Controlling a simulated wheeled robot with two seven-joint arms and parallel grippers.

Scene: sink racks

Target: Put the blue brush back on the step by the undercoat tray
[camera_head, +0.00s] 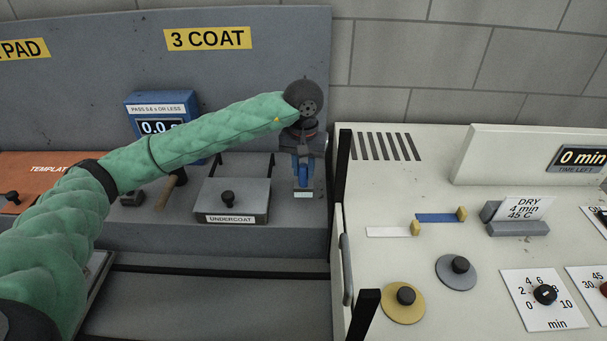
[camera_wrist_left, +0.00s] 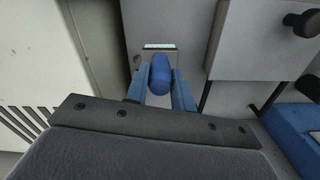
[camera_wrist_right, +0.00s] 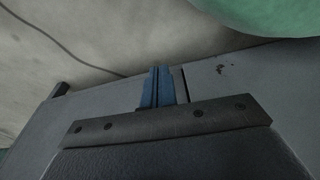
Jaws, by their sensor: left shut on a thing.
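My left gripper (camera_head: 303,172) is shut on the blue brush (camera_wrist_left: 160,76), whose blue handle sits between the two blue fingers in the left wrist view. The brush's pale bristle end (camera_head: 303,194) shows below the fingers in the head view. It is at the grey step (camera_head: 283,208), just right of the undercoat tray (camera_head: 232,197), a grey lidded box with a black knob. I cannot tell whether the brush touches the step. My right gripper (camera_wrist_right: 158,86) is shut and empty in the right wrist view, its fingers together; it is not in the head view.
A cream cabinet (camera_head: 400,194) with knobs and a dark edge post stands close to the right of the brush. A blue timer box (camera_head: 158,104), a wooden-handled tool (camera_head: 171,188) and an orange template board (camera_head: 45,172) lie to the left. A grey panel rises behind.

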